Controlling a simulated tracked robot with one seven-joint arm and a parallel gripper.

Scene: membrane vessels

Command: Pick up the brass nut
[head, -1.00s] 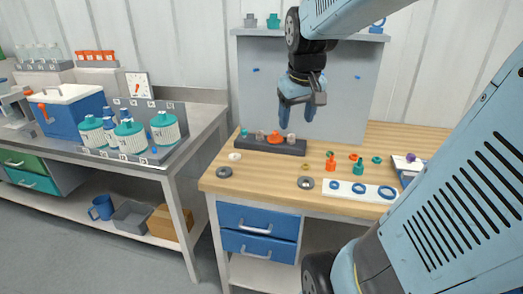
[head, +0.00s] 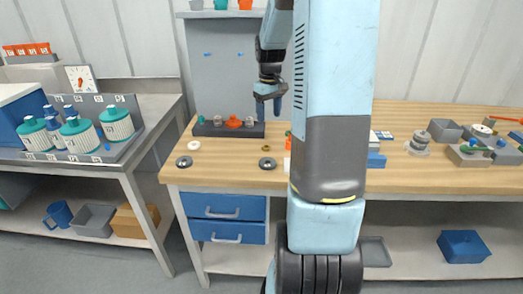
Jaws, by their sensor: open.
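My gripper (head: 268,106) is open, pointing down over the wooden workbench (head: 400,175), near the right end of a dark rack. Nothing shows between its fingers. A tiny brownish piece (head: 266,148) lies on the bench below the gripper, just behind a grey ring (head: 267,163). It may be the brass nut, but it is too small to be sure. My own arm covers the bench to the right of it, hiding most of the small parts there.
The dark rack (head: 212,130) holds several knobs, one an orange piece (head: 234,122). A white ring (head: 193,146) and another grey ring (head: 184,162) lie at left. A grey panel (head: 222,70) stands behind. Grey blocks and trays (head: 445,130) occupy the right side.

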